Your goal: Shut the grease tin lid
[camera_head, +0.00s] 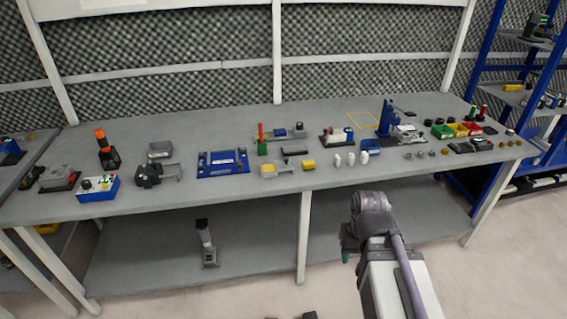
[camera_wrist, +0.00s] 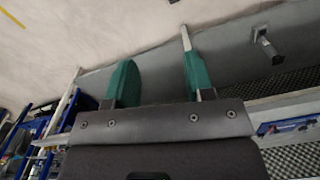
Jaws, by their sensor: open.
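I cannot pick out the grease tin or its lid with certainty among the small items on the bench. A small blue box-like item (camera_head: 371,145) sits near the bench's front edge, and a small yellow item (camera_head: 309,165) lies to its left; I cannot tell whether either is the tin. My gripper (camera_wrist: 158,80) shows in the wrist view with two green fingers spread apart and nothing between them. In the head view my arm is in front of the bench, right of centre, and the gripper is mostly hidden there.
The long grey bench (camera_head: 225,191) carries many fixtures. Several white bottles (camera_head: 350,158) stand near its front edge. A blue press (camera_head: 389,118) stands behind, with red, green and yellow bins (camera_head: 458,130) to its right. A blue-framed shelf (camera_head: 487,60) is at the right.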

